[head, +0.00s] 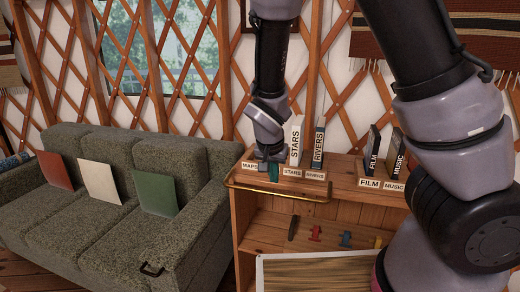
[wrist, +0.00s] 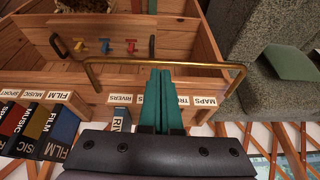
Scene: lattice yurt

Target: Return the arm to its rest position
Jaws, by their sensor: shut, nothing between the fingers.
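My arm reaches from the right of the head view over the wooden bookshelf (head: 345,178) and hangs down at its left part. My gripper (head: 274,176) is just above the shelf top, close to the labels and the brass rail (head: 280,191). In the wrist view its teal fingers (wrist: 161,80) are together with nothing between them. The brass rail (wrist: 110,60) appears to cross near the fingertips; I cannot tell whether they touch it. The gripper's body hides part of the labels and of a RIVERS book (wrist: 121,124).
STARS (head: 296,142), RIVERS (head: 318,146), FILM (head: 372,150) and MUSIC (head: 396,152) books stand upright near the gripper and arm. Small coloured items (head: 315,233) lie on the lower shelf. A green sofa (head: 205,240) with cushions stands left. A pale-edged panel (head: 262,270) is in front.

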